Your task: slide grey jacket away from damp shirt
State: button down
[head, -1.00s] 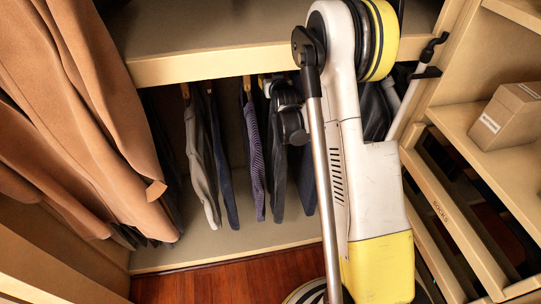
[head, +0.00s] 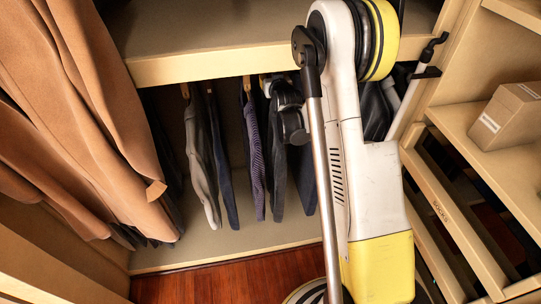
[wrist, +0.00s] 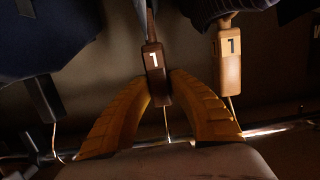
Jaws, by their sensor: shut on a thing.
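My gripper (wrist: 160,86) has its two yellow fingers closed on a dark brown hanger piece (wrist: 154,75) marked 1. A narrow blue-grey strip of cloth (wrist: 146,9) hangs from it. In the head view this appears to be the dark grey garment (head: 279,165), likely the grey jacket, beside my wrist; the fingers are hidden there. A purple striped garment (head: 254,165) hangs just left of it and a navy garment (head: 306,185) just right. I cannot tell which garment is the damp shirt.
A lighter wooden hanger (wrist: 228,60), also marked 1, is right of my gripper in the wrist view. A light grey garment (head: 201,170) and a blue one (head: 225,175) hang further left. A gap separates the blue and striped garments. Brown coats (head: 95,110) fill the left side.

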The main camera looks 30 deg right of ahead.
jog(key=shift+d, duration=0.1)
jog(key=shift+s+d, duration=0.25)
jog(key=shift+d, duration=0.7)
jog(key=shift+s+d, duration=0.3)
jog(key=shift+d, duration=0.6)
jog(key=shift+s+d, duration=0.25)
jog(key=shift+d, duration=0.7)
